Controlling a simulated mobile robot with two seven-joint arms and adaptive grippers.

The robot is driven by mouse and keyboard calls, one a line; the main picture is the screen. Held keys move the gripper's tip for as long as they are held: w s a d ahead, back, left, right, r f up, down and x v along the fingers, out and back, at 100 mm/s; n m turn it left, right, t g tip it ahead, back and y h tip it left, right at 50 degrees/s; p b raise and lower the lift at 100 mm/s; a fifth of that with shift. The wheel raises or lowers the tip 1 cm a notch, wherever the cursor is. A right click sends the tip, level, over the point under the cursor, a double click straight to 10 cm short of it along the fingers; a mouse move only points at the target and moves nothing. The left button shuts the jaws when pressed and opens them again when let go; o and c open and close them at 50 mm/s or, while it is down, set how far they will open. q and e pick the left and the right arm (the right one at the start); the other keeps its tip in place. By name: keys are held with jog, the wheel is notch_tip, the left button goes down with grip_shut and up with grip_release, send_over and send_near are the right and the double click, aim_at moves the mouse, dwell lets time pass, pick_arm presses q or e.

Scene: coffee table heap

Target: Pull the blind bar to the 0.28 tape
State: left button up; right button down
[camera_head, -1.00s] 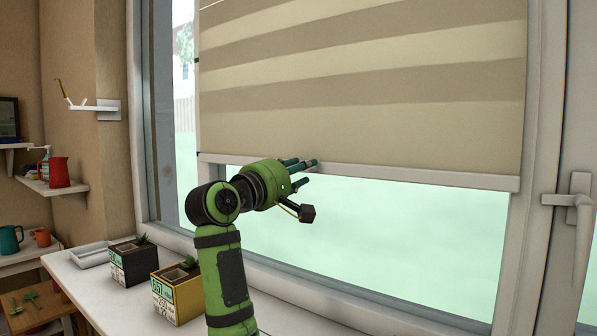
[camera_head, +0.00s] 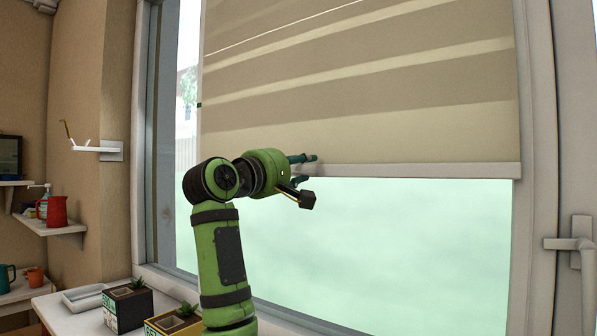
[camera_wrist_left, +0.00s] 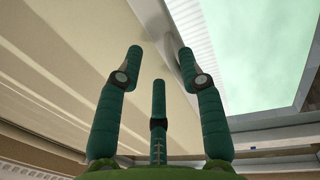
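The blind bar (camera_head: 430,170) is the pale strip along the lower edge of the beige striped blind (camera_head: 380,100). My green left gripper (camera_head: 308,166) is at the bar's left part, its dark teal fingers closed about it. In the left wrist view the bar (camera_wrist_left: 187,72) runs between the spread fingers (camera_wrist_left: 158,75); the exact contact is hard to see. A small dark green tape mark (camera_head: 199,104) is at the blind's left side, above the bar. The bar's left end is partly hidden by my arm. My right gripper is out of view.
A window handle (camera_head: 577,245) is at the right. Potted plants (camera_head: 127,305) and a white tray (camera_head: 82,296) stand on the sill at lower left. A shelf with a red jug (camera_head: 57,210) is on the left wall. The window below the bar is clear.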

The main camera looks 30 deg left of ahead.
pick_arm(q)
jog(key=s+f+b, duration=0.1)
jog(key=s+b, duration=0.3)
jog(key=s, duration=0.4)
jog(key=shift+a+b, duration=0.35)
dwell(0.6)
